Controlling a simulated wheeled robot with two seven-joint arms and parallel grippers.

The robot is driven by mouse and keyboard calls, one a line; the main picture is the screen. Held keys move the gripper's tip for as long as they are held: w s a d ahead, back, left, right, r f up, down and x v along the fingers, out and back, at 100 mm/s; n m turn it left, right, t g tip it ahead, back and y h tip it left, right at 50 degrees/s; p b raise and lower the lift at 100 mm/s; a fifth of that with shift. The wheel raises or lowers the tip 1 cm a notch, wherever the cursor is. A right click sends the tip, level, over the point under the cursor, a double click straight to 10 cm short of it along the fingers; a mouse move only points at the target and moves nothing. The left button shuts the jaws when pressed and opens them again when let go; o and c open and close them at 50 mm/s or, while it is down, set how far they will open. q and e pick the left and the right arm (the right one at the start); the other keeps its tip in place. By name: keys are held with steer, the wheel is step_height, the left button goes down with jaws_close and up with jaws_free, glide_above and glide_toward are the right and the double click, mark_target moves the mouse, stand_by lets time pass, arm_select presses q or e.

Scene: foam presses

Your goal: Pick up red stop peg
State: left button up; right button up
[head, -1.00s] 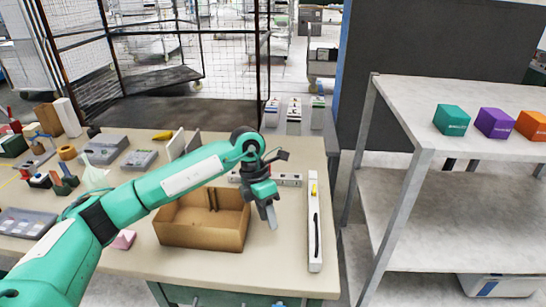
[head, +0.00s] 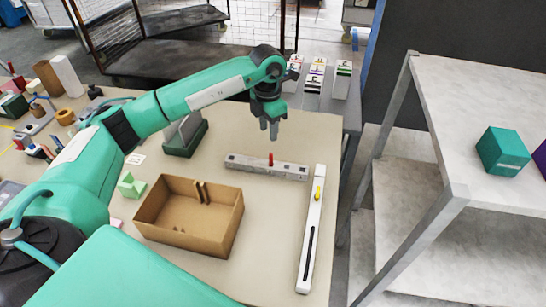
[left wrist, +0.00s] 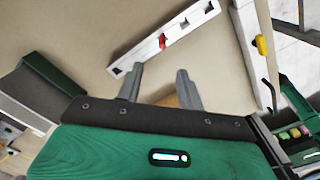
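The red stop peg (head: 271,160) stands upright in a grey-white rail (head: 240,162) lying across the table. In the left wrist view the red peg (left wrist: 163,41) shows in its rail beyond the fingertips. My left gripper (head: 269,133) points downward above the table, just behind the rail in the head view and apart from the peg. Its two fingers (left wrist: 159,72) are spread, with no peg between them. My right gripper is in neither view.
A second white rail with a yellow peg (head: 318,193) lies along the table's right side. An open cardboard box (head: 180,238) stands in front. A dark green holder (head: 185,141) stands behind the box. A shelf with a teal box (head: 503,151) is at right.

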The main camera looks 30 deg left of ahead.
mark_target(271, 154)
arm_select(q)
step_height(271, 154, down, 6)
steer(key=shift+r+p, duration=0.1)
steer(key=shift+p, duration=0.6)
steer(key=shift+d+f, duration=0.1)
steer(key=shift+f, duration=0.25)
steer(key=f+p, duration=0.1)
steer(key=f, duration=0.1)
steer(key=f+p, duration=0.1)
steer(key=f, duration=0.1)
steer(key=shift+w+d+p, duration=0.1)
steer(key=shift+d+p, duration=0.15)
steer(key=shift+p, duration=0.1)
steer(key=shift+f, duration=0.35)
jaws_close()
